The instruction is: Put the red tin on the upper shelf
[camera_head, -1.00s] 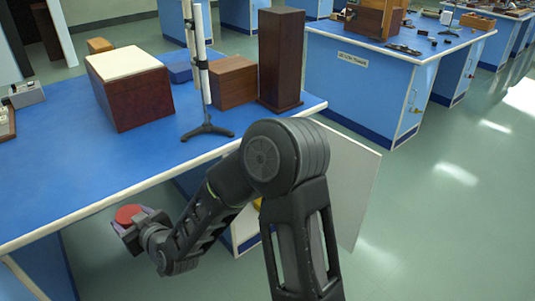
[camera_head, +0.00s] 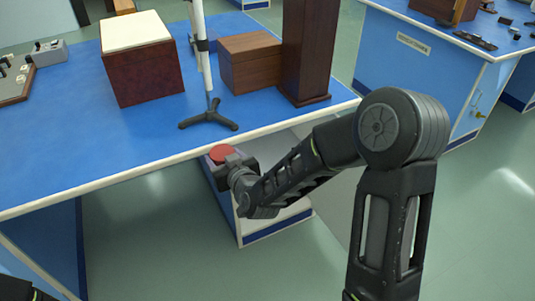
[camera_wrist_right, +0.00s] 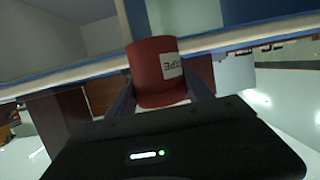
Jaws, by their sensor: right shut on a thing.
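The red tin (camera_head: 222,153) is in my right gripper (camera_head: 231,161), just off the front edge of the blue bench top (camera_head: 75,165). In the right wrist view the red tin (camera_wrist_right: 150,75) sits between the two fingers, with a white label on its side whose lettering looks upside down. My right gripper is shut on it. Below the bench, an open cabinet (camera_head: 280,229) with a pale inside shows partly behind my right arm. I cannot make out an upper shelf clearly in it. My left gripper is not in view.
A tripod stand (camera_head: 208,121), a dark red box with a white top (camera_head: 145,75), a wooden box (camera_head: 250,62) and a tall wooden block (camera_head: 309,50) stand on the bench. A pale panel (camera_head: 338,200) stands right of the cabinet. Floor is clear in front.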

